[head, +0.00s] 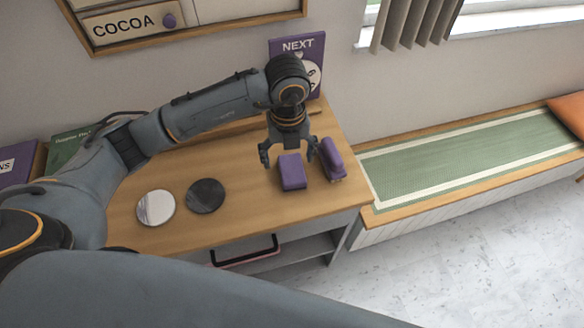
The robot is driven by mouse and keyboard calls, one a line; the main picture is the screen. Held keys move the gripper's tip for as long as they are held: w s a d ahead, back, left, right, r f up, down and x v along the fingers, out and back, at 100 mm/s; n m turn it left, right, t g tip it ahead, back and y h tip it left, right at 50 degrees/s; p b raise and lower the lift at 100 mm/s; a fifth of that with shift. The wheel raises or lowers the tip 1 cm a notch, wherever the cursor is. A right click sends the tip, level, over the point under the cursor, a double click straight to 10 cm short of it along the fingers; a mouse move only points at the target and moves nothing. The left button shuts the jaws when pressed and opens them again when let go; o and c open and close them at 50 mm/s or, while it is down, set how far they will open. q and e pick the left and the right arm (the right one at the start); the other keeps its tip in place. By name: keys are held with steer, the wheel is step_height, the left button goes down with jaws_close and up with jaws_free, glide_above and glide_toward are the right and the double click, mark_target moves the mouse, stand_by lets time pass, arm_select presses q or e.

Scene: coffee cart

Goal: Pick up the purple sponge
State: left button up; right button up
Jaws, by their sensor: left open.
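Two purple blocks stand near the right end of the wooden cart top (245,225). One purple block (293,174) is lower and box-shaped. The other purple block (333,159) is to its right and looks taller, with a darker lower edge. I cannot tell for sure which is the sponge. My left gripper (289,152) is open, with fingers pointing down. Its fingers appear on either side of the left block's far end, the right finger between the two blocks. I cannot tell its height above the top or whether it touches either block. My right gripper is not in view.
A pale round disc (156,208) and a dark round disc (206,196) lie left of the blocks. A purple "NEXT" sign (297,47) stands at the back. A green-matted bench (470,150) lies to the right. The front middle of the top is clear.

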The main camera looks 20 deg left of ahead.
mark_target(292, 168)
arm_select(q)
steer(key=shift+w+f, duration=0.1)
steer(key=shift+f, duration=0.2)
steer(key=shift+w+d+f+p, duration=0.1)
steer(key=shift+d+f+p, duration=0.1)
steer(key=shift+f+p, duration=0.6)
step_height(292, 168, down, 2)
steer(key=shift+w+d+f, duration=0.1)
steer(key=shift+f, duration=0.55)
steer(key=shift+c, duration=0.2)
steer(key=c, duration=1)
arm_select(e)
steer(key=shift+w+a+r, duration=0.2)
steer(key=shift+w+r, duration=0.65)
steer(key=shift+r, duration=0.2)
